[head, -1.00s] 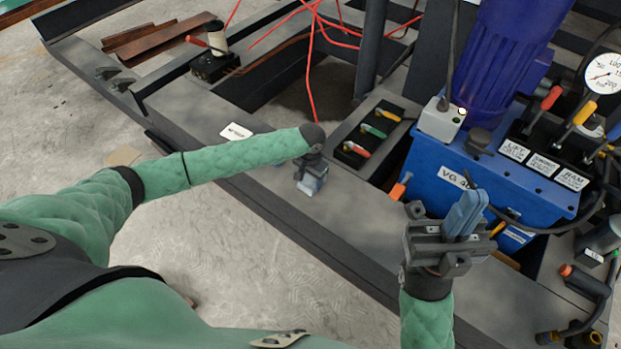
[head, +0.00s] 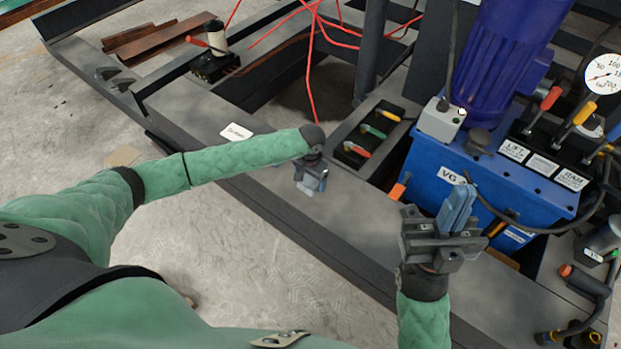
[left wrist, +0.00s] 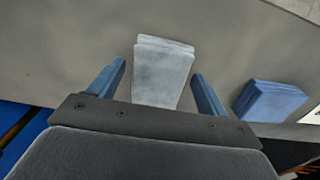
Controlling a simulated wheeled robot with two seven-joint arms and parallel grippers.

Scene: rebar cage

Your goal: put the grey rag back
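The grey rag (left wrist: 163,72), a pale folded pad, lies on the dark grey beam top in the left wrist view. My left gripper (left wrist: 158,85) is open, with one blue finger on each side of the rag and a gap on both sides. In the head view my left gripper (head: 312,182) points down over the beam; its forearm and hand largely hide the spot. A folded blue rag (left wrist: 268,98) lies to the right in the left wrist view. My right gripper (head: 457,208) points up before the blue power unit, its fingers together and empty.
The blue power unit (head: 430,170) with levers and gauge stands at the right. A dark tray (head: 368,138) with coloured-handled tools lies beyond my left gripper. A white label (head: 236,132) is on the beam (head: 350,225). Red cables hang behind.

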